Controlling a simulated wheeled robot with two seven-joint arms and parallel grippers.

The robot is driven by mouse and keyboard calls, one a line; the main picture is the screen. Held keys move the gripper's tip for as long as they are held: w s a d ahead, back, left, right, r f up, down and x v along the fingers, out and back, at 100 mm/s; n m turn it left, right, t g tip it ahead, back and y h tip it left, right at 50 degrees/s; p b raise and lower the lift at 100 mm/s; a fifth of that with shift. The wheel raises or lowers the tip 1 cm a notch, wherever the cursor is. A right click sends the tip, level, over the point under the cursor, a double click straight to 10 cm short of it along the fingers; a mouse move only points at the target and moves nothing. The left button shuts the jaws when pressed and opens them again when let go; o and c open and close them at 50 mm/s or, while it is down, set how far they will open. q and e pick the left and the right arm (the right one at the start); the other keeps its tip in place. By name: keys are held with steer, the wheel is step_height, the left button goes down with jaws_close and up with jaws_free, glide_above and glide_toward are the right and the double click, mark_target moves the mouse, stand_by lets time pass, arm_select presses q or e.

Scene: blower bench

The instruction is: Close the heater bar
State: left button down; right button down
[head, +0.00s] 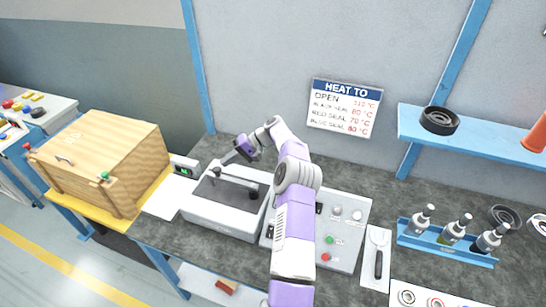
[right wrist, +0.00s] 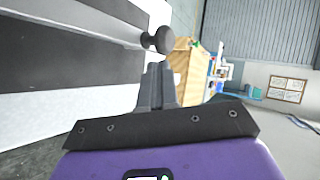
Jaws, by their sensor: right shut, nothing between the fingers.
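The heater (head: 222,225) is a pale box with a dark top plate, standing on the dark bench. Its heater bar (head: 235,181) is a light strip across the top, with a dark knob (head: 216,172) at its left end and a dark block at its right. Whether the bar lies on the plate or above it is hard to tell. My right gripper (head: 229,157) is behind the heater, near the bar's left end, shut and empty. In the right wrist view its fingers (right wrist: 157,88) are close to the black knob (right wrist: 158,40); contact is unclear. My left gripper is out of view.
A wooden crate (head: 100,160) and a small display box (head: 185,168) stand left. A wall sign (head: 344,107) hangs behind.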

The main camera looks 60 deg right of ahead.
steer(key=shift+a, duration=0.25)
steer(key=shift+w+a+f, duration=0.1)
steer(key=shift+a+f, duration=0.05)
steer(key=shift+a, duration=0.05)
steer(key=shift+d, duration=0.1)
steer(key=v, duration=0.8)
steer(key=shift+p, duration=0.4)
steer(key=shift+d, duration=0.1)
